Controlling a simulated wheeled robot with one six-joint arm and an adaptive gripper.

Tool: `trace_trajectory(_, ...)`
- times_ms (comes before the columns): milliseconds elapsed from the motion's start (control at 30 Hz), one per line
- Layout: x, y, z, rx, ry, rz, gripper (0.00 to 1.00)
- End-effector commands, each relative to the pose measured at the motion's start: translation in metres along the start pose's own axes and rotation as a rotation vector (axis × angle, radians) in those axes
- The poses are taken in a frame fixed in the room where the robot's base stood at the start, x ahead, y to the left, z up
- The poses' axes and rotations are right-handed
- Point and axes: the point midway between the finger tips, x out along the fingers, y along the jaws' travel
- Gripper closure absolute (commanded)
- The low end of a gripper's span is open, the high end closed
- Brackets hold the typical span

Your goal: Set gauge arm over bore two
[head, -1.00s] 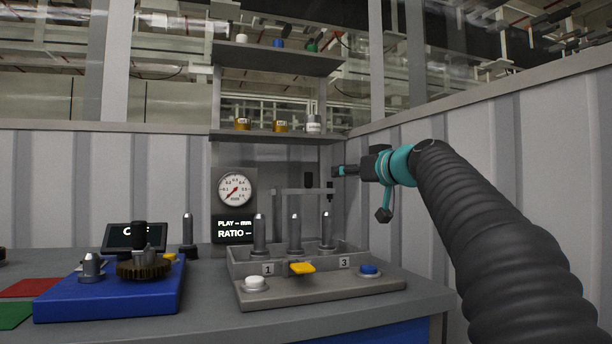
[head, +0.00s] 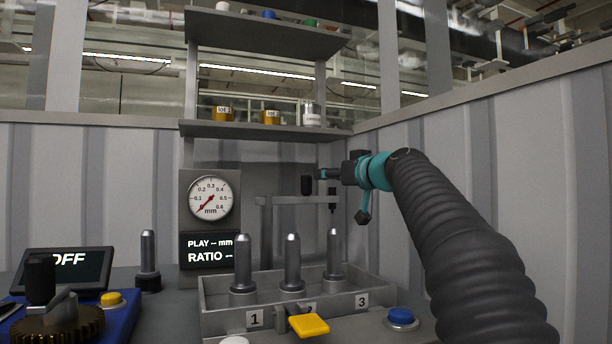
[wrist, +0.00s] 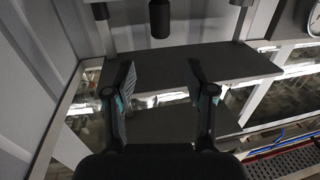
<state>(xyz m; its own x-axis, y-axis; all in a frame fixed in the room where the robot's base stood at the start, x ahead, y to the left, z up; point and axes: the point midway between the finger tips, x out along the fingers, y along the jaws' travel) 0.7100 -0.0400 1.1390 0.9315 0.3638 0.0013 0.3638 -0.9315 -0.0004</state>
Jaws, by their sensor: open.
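The gauge arm (head: 290,201) is a grey horizontal bar on an upright at the back of the fixture. It carries a black knob (head: 307,186) on top and a dark probe (head: 333,202) at its right end. In the head view the probe lines up above the third post; I cannot tell its depth. Bore two's post (head: 292,262) stands in the middle of the grey fixture. My gripper (head: 323,174) is beside the knob, just right of it in the picture. In the wrist view my gripper (wrist: 161,80) is open and empty, with the black knob (wrist: 160,18) beyond its fingers.
The dial gauge (head: 210,197) and PLAY/RATIO display (head: 209,249) stand left of the arm. A shelf (head: 265,130) with small pots hangs above. A yellow tab (head: 309,324) and blue button (head: 401,316) are in front. A loose post (head: 148,260) stands left.

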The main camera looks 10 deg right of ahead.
Motion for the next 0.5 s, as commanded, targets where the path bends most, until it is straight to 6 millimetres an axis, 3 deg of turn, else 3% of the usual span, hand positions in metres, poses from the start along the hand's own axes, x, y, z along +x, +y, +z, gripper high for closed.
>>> trace_trajectory(500,0.093,0.001,-0.002,0.001,-0.002,0.0,0.45)
